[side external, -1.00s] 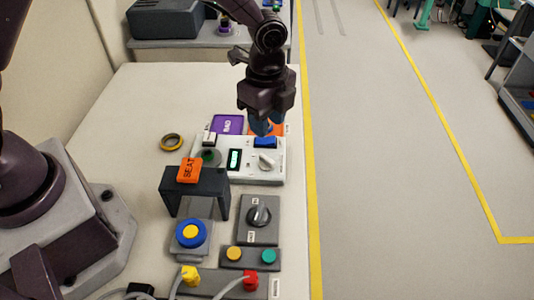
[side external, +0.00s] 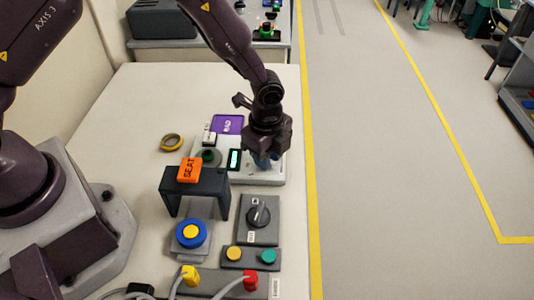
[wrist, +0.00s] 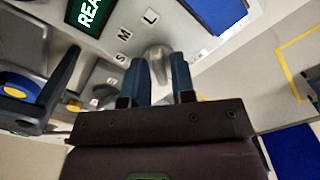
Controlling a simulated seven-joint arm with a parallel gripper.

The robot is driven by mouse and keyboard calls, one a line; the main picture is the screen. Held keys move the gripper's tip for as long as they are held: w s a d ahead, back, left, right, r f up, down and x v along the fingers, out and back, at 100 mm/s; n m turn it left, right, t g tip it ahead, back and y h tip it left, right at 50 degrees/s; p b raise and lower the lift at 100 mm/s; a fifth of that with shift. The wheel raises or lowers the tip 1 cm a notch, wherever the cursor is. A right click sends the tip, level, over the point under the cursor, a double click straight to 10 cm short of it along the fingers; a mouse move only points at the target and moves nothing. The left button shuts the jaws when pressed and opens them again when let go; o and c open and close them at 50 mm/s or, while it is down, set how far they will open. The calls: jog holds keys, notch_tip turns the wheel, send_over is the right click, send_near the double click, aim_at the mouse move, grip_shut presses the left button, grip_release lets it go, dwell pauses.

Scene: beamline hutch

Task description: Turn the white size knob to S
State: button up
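The white size knob (wrist: 157,52) is at the fingertips of my gripper (wrist: 158,68) in the wrist view. The two blue fingers are apart, one on each side of the knob; I cannot tell whether they touch it. Labels L (wrist: 151,17), M (wrist: 124,33) and S (wrist: 119,57) are printed around it on the white panel (wrist: 185,50). I cannot make out which label the knob points to. In the side view my gripper (side external: 262,162) is low over the right part of the panel (side external: 262,181) and hides the knob.
A green display (side external: 234,160) is left of my gripper. A dark bridge with an orange SEAT block (side external: 189,170) stands in front. A dark rotary switch (side external: 258,216) and blue-yellow button (side external: 190,233) are nearer the camera.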

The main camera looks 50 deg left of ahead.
grip_shut()
jog(key=shift+n, duration=0.3)
jog(key=n, duration=1)
jog(key=shift+n, duration=0.3)
jog(key=n, duration=0.4)
jog(key=shift+n, duration=0.3)
jog(key=shift+o, duration=1.7)
grip_release()
